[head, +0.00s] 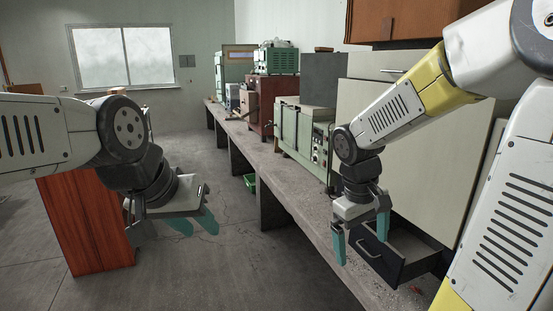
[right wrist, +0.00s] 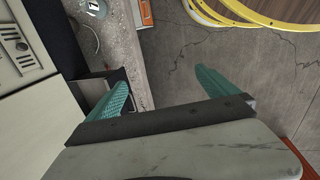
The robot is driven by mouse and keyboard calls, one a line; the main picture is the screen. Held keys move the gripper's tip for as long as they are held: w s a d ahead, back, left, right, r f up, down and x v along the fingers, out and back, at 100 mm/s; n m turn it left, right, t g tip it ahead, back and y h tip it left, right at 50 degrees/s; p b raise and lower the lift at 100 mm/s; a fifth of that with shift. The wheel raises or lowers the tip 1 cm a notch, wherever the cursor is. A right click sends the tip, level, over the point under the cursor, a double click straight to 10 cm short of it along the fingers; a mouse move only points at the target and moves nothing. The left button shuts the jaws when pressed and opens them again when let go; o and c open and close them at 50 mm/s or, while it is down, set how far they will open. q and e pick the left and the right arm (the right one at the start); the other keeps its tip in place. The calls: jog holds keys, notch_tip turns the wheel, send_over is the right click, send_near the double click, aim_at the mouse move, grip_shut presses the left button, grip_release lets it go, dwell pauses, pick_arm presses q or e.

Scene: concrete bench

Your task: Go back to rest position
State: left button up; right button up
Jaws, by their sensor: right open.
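In the head view my left gripper (head: 193,224) hangs over the floor at the left, beside a reddish wooden cabinet. Its two teal fingers are apart with nothing visible between them. My right gripper (head: 361,238) points down in front of an open dark drawer (head: 380,257) on the bench. It is open, with its teal fingers spread. In the right wrist view the same gripper (right wrist: 165,92) shows nothing between its fingers. I cannot tell whether it touches the drawer.
The long concrete bench (head: 318,225) runs toward the back wall. A green instrument (head: 290,128) and several other machines stand on it. The wooden cabinet (head: 87,225) is at the left. The floor between the cabinet and the bench is mostly clear. A green bin (head: 250,184) sits under the bench.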

jog(key=s+a+r+m+t+y, duration=0.4)
jog(key=s+r, duration=0.3)
jog(key=r, duration=0.3)
jog(key=shift+s+a+t, duration=0.35)
jog(key=shift+a+t, duration=0.15)
jog(key=shift+t, duration=0.3)
jog(key=shift+o, duration=0.2)
